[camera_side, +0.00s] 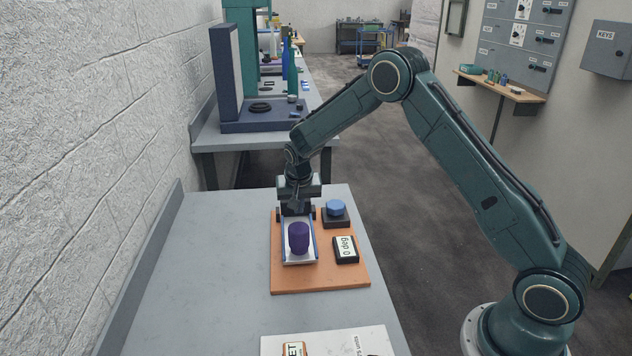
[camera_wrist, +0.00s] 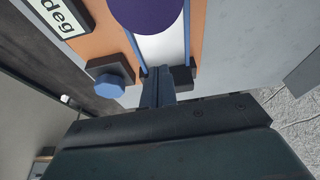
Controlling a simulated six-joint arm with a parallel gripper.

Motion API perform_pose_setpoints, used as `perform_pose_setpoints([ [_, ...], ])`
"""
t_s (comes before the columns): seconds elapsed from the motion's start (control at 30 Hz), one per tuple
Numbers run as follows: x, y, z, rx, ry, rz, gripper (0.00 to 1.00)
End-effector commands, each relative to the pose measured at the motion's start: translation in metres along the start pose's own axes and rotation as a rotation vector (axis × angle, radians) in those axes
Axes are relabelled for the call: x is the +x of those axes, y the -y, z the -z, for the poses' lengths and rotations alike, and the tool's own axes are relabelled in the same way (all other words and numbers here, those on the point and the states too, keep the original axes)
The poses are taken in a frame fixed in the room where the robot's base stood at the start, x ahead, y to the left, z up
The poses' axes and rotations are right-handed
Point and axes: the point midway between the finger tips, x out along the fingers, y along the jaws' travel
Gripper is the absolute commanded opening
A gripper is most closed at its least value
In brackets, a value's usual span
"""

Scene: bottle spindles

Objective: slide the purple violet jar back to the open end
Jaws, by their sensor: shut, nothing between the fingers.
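The purple violet jar (camera_side: 299,237) stands upright in a white channel (camera_side: 300,262) with blue side rails, on an orange board. In the wrist view the jar (camera_wrist: 146,14) shows at the top edge, partly cut off, over the white channel floor (camera_wrist: 163,48). My gripper (camera_side: 296,212) is at the far end of the channel, behind the jar in the side view. In the wrist view my gripper's fingertips (camera_wrist: 159,74) are shut and empty, low between the rails. A strip of white floor shows between them and the jar.
A blue knob (camera_side: 335,207) on a black base and a "0 deg" display (camera_side: 345,249) sit right of the channel on the orange board (camera_side: 320,284). A white sheet (camera_side: 325,343) lies at the front. The grey table (camera_side: 205,270) is clear on the left.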

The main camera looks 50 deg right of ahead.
Motion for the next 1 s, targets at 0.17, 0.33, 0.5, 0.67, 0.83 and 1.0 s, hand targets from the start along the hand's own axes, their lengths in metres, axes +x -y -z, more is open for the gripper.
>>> perform_pose_setpoints([
  [0.17, -0.026, 0.001, 0.000, -0.001, -0.004, 0.004, 0.00],
  [0.33, -0.052, 0.001, 0.000, -0.001, -0.004, 0.005, 0.00],
  [0.5, -0.075, 0.001, 0.000, -0.002, -0.004, 0.004, 0.00],
  [0.67, -0.090, 0.001, 0.000, -0.002, -0.003, 0.003, 0.00],
  [0.83, -0.095, 0.001, -0.001, -0.002, -0.002, 0.002, 0.00],
  [1.0, -0.097, 0.000, -0.001, -0.003, -0.002, 0.003, 0.00],
])
